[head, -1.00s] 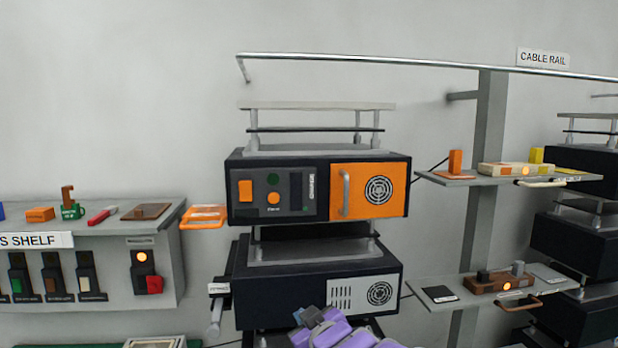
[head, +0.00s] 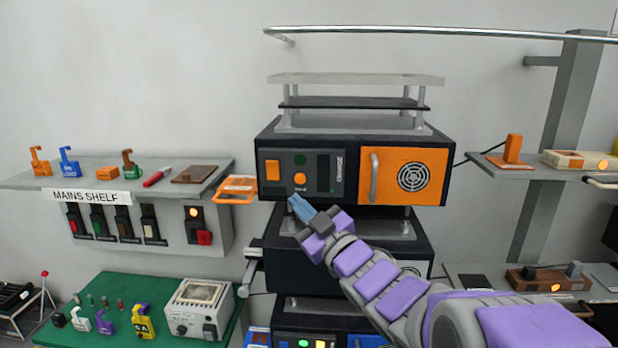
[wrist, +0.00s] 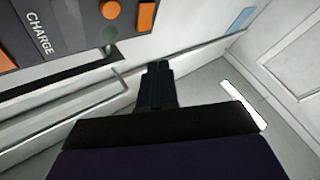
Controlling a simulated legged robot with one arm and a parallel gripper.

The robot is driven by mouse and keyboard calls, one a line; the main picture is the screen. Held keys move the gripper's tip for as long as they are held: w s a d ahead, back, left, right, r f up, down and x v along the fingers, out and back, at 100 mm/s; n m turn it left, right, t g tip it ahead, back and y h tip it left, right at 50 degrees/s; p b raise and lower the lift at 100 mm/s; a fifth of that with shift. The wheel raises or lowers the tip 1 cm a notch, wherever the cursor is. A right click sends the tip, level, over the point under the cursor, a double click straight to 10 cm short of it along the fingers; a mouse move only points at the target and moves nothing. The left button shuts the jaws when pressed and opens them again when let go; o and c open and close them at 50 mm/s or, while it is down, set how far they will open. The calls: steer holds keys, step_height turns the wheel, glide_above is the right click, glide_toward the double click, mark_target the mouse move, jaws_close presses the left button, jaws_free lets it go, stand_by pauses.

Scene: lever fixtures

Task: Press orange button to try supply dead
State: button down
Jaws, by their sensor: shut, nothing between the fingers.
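A black unit with a control panel (head: 318,172) and an orange door (head: 405,176) stands in the middle of the head view. The panel has a round orange button (head: 300,179), a round green one (head: 300,160) above it and an orange rectangular switch (head: 272,170) to the left. My gripper (head: 299,205) is shut and empty, just below the panel and apart from the orange button. In the wrist view the round orange button (wrist: 110,9), the orange switch (wrist: 146,17) and the word CHARGE show beyond my gripper (wrist: 157,68). The fingers cover none of these controls.
The mains shelf (head: 225,170) with padlocks and switches is on the left, above a green table (head: 130,285). A lower black unit (head: 400,250) stands behind my arm. An orange tray (head: 237,187) sits beside the upper unit. Side shelves (head: 480,160) are on the right.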

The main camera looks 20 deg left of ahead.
mark_target(300, 179)
steer(key=w+a+p, duration=0.1)
steer(key=w, duration=0.2)
steer(key=w+a+p, duration=0.1)
steer(key=w, duration=0.2)
steer(key=w+a+p, duration=0.1)
steer(key=w, duration=0.1)
steer(key=shift+w+a+f, duration=0.2)
steer(key=shift+w+a, duration=0.15)
steer(key=shift+w, duration=0.05)
steer(key=shift+d+r, duration=0.2)
steer(key=shift+d, duration=0.65)
steer(key=shift+a, duration=0.1)
steer(key=shift+a+f, duration=0.15)
steer(key=shift+a, duration=0.5)
steer(key=shift+s+d, duration=0.1)
steer(key=shift+d, duration=0.55)
